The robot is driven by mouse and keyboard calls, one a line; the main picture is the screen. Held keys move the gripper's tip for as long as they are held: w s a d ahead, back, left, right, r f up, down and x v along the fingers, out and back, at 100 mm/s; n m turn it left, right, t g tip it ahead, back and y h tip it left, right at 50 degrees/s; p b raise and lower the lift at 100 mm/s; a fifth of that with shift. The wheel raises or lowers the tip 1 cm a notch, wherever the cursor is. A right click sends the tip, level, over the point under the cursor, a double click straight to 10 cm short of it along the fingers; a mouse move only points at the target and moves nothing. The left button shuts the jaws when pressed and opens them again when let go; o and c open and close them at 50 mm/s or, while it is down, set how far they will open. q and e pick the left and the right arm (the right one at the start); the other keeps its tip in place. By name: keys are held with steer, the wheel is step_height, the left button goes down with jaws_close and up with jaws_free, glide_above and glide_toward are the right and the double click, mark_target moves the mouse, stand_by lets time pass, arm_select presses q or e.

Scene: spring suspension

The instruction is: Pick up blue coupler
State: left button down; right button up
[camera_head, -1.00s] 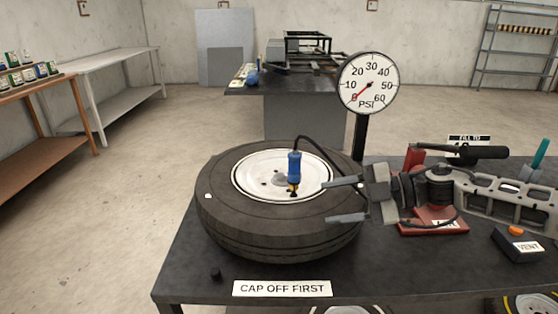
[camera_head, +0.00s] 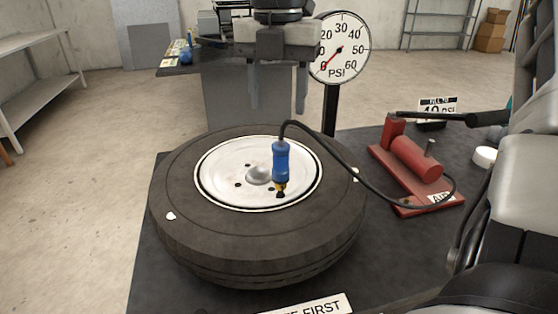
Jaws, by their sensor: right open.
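The blue coupler (camera_head: 281,162) stands upright over the pale rim (camera_head: 220,170) of the tyre (camera_head: 190,232), with a brass and black tip at its lower end. A black hose (camera_head: 335,157) curves from its top to the red pump (camera_head: 415,160). My right gripper (camera_head: 278,100) is open and empty, fingers pointing down. In the picture its fingertips are above the coupler, with a visible gap; the depth between them is hard to judge. My left gripper is not in view.
The pressure gauge (camera_head: 340,48) stands on a post behind the tyre, close to my right gripper in the picture, its needle near 0. A white sign (camera_head: 308,307) lies at the table's front. My arm covers the right side.

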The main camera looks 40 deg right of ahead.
mark_target(281, 139)
step_height(281, 139, down, 5)
steer(key=shift+r, duration=0.15)
steer(key=shift+s+d+f+p, duration=0.15)
steer(key=shift+f+p, duration=0.45)
steer(key=shift+f, duration=2)
jaws_close()
